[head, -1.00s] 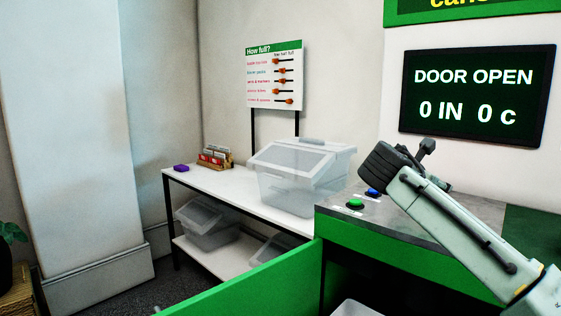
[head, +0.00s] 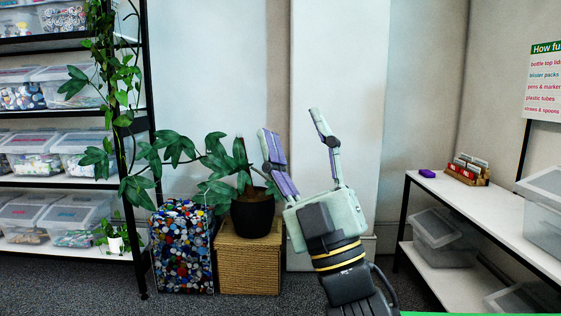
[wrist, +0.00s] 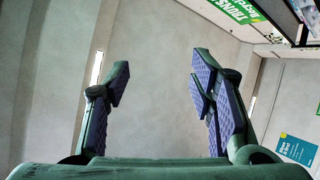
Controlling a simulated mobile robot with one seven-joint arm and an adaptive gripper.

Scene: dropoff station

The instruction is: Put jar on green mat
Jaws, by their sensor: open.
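My gripper (head: 293,122) is raised in the middle of the head view, in front of the pale wall and pillar. Its fingers are spread wide apart with nothing between them. The wrist view shows the same open, empty fingers (wrist: 160,82) against a plain grey surface.
A white table (head: 480,220) with a clear bin (head: 545,205) stands at the right. Shelves of clear boxes (head: 75,145) stand at the left. A potted plant (head: 252,215) sits on a wicker box (head: 248,262) beside a bottle-top-filled block (head: 183,250).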

